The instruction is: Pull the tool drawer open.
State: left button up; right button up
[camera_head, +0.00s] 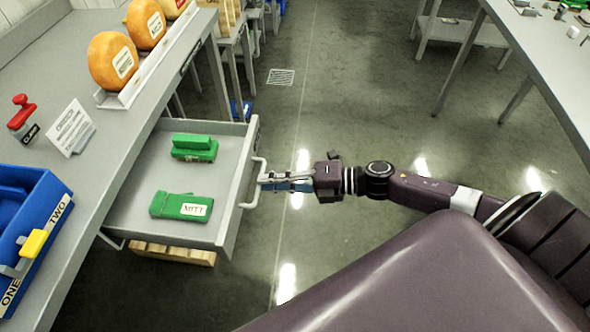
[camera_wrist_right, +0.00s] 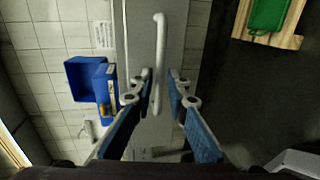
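The tool drawer (camera_head: 122,213) stands pulled out from under the grey bench, with two green items inside. One green block (camera_head: 195,147) lies farther back. The other (camera_head: 180,206) has a label reading "MITT". The drawer's pale bar handle (camera_head: 247,204) is on its front. My right gripper (camera_head: 263,181) is at this handle. In the right wrist view the handle (camera_wrist_right: 159,50) stands between the two fingers of the right gripper (camera_wrist_right: 161,76), with a gap visible on the right finger's side. The fingers are apart. My left gripper is not in view.
Orange cheese wheels (camera_head: 112,60) stand in a rack on the bench, beside a red-handled stamp (camera_head: 21,112) and a white sign (camera_head: 70,127). A blue bin (camera_head: 38,217) is at the bench's left. A wooden pallet (camera_head: 174,253) lies under the drawer. Open floor lies right of the drawer.

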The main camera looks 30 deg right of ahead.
jog(key=v, duration=0.9)
jog(key=d+f+m+t+h, duration=0.2)
jog(key=d+f+m+h, duration=0.3)
jog(key=f, duration=0.5)
jog(key=d+f+m+t+h, duration=0.1)
jog(key=d+f+m+h, duration=0.3)
jog(key=d+f+m, duration=0.5)
jog(key=s+f+m+g+h, duration=0.2)
jog(key=s+f+m+h, duration=0.3)
jog(key=f, duration=0.8)
jog(key=s+a+f+m+g, duration=0.2)
jog(key=s+f, duration=0.4)
jog(key=s, duration=0.1)
jog(key=s+a+f+m+g, duration=0.2)
jog(key=s+a+f, duration=0.1)
jog(key=s+f, duration=0.35)
jog(key=s+a+f+m+g, duration=0.1)
jog(key=s+a+f+g, duration=0.1)
jog(key=s+a, duration=0.3)
jog(key=s+a+f+m+g+y, duration=0.1)
jog(key=s+a+f+m+g, duration=0.1)
jog(key=s, duration=0.9)
jog(key=a+f+g, duration=0.1)
jog(key=a+f, duration=0.1)
jog(key=a, duration=0.1)
jog(key=shift+s+a, duration=0.2)
jog(key=shift+a, duration=0.15)
jog(key=shift+f, duration=0.15)
